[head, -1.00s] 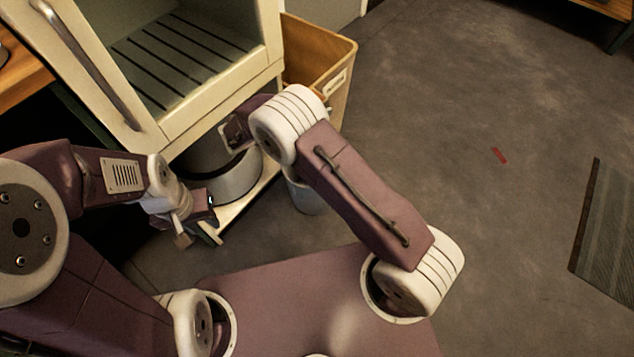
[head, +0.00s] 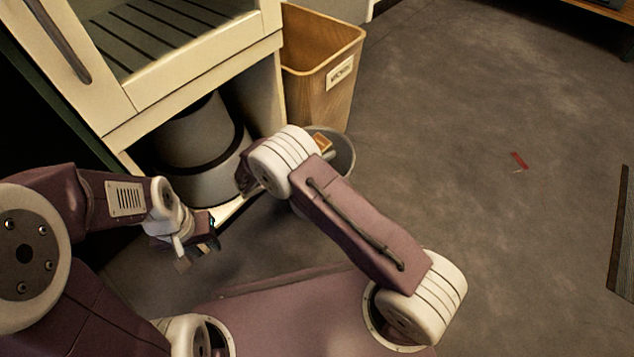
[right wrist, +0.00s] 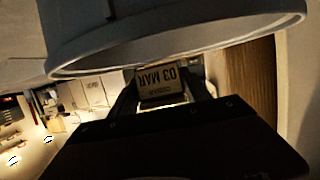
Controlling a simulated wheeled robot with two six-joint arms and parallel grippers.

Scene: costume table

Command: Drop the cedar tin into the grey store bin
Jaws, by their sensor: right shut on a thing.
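The cedar tin (right wrist: 163,85) is between the fingers of my right gripper (right wrist: 168,92) in the right wrist view; its label shows "03 MAR" upside down. In the head view a small orange-brown piece, apparently the tin (head: 322,142), shows past my right arm, over the opening of a round grey bin (head: 346,160). A pale-rimmed grey bin (right wrist: 180,45) fills the top of the right wrist view, close to the tin. I cannot tell whether they touch. My right fingers are hidden in the head view. My left gripper (head: 198,254) is open and empty, low at the left.
A wooden bin (head: 320,85) with a white label stands behind the grey bin. A cream cabinet (head: 195,85) is at the left, with a large grey drum (head: 200,150) under it. Open floor (head: 460,130) lies to the right, with a small red strip (head: 518,160).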

